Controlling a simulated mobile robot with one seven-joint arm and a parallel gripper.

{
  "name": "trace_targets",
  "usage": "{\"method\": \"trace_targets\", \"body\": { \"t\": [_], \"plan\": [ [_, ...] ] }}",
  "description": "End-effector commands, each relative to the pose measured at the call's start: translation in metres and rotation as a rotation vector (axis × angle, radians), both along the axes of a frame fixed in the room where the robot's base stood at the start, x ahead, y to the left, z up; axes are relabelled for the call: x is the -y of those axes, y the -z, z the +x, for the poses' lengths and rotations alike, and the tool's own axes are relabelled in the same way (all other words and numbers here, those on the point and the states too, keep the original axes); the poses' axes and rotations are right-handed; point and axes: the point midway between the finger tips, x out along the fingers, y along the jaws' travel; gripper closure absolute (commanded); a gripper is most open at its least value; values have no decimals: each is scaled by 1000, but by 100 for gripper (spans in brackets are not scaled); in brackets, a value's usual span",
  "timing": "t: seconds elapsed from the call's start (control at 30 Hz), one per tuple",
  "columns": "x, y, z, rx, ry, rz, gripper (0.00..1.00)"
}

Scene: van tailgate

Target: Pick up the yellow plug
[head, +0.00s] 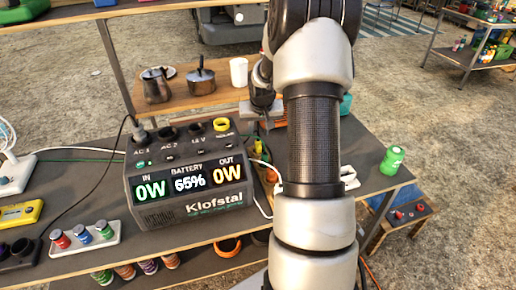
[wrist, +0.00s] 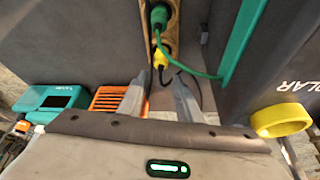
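The yellow plug (wrist: 162,56) sits on a narrow wooden strip (wrist: 174,14) in the wrist view, with a dark cable beside it. A green plug (wrist: 158,14) with a green cable is just beyond it on the same strip. My gripper (wrist: 161,80) is open, its two fingers apart and pointing toward the yellow plug, with nothing visible between them. In the head view a small yellow piece (head: 258,146), probably the same plug, shows just right of the power station. My gripper (head: 263,105) there is partly hidden by my arm.
The power station (head: 190,185) stands left of my arm, with a yellow ring socket (head: 221,125) on top. A green can (head: 393,160) stands at the table's right. A wooden shelf (head: 190,97) with pots and a white cup (head: 239,71) is behind. Cables cross the table.

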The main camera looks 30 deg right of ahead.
Motion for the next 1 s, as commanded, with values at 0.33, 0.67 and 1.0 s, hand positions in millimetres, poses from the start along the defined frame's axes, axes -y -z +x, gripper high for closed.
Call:
{"method": "trace_targets", "body": {
  "t": [0.33,0.67,1.0],
  "plan": [
    [3,31,9,-1,0,0,68],
    [7,70,17,0,-2,-1,68],
    [8,71,18,1,-1,-1,84]
  ]
}}
